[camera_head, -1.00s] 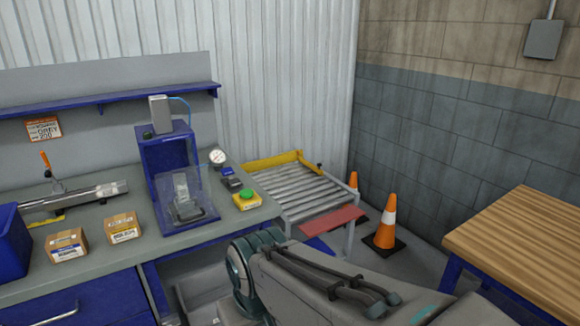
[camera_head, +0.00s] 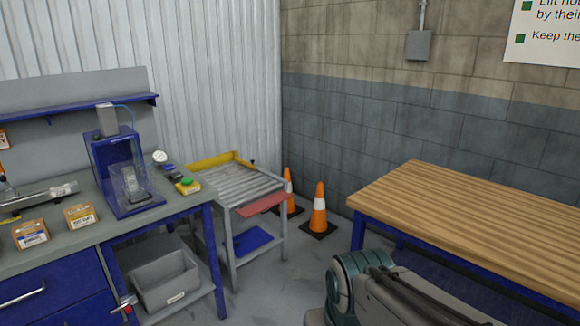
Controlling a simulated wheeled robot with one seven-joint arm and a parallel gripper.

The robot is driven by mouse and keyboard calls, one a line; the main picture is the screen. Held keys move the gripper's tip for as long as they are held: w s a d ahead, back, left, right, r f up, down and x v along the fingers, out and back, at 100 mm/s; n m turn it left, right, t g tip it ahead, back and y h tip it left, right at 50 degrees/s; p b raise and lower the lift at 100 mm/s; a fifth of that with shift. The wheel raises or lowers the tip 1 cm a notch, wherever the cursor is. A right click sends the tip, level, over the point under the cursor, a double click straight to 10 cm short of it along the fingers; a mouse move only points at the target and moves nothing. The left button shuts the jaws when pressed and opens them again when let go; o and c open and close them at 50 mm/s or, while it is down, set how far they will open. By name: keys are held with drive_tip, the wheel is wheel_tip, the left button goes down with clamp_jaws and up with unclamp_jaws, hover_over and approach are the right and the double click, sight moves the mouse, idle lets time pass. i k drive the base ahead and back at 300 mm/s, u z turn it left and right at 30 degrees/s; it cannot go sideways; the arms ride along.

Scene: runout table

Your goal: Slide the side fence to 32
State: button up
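The runout table (camera_head: 243,187) with grey rollers stands past the right end of the workbench. A yellow rail (camera_head: 215,159), which looks like the side fence, runs along its back edge. A small dark knob (camera_head: 252,162) sits near the rail's right end. A red flap (camera_head: 263,203) is on the table's front right side. No scale or number can be read there from here. Part of my arm shows at the bottom right, apart from the table. My gripper is not in view.
The workbench (camera_head: 75,245) at left carries a blue press (camera_head: 115,165), boxes and a green button (camera_head: 187,182). Two orange cones (camera_head: 318,207) stand right of the runout table. A wooden-topped table (camera_head: 470,215) is at right. Open floor (camera_head: 285,265) lies between.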

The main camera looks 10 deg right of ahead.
sight(251, 166)
drive_tip(key=z, duration=0.25)
drive_tip(key=i, duration=1)
drive_tip(key=z, duration=0.55)
drive_tip(key=i, duration=0.7)
drive_tip(key=u, duration=0.5)
drive_tip(key=i, duration=0.8)
drive_tip(key=u, duration=0.55)
drive_tip(key=i, duration=0.75)
drive_tip(key=u, duration=0.1)
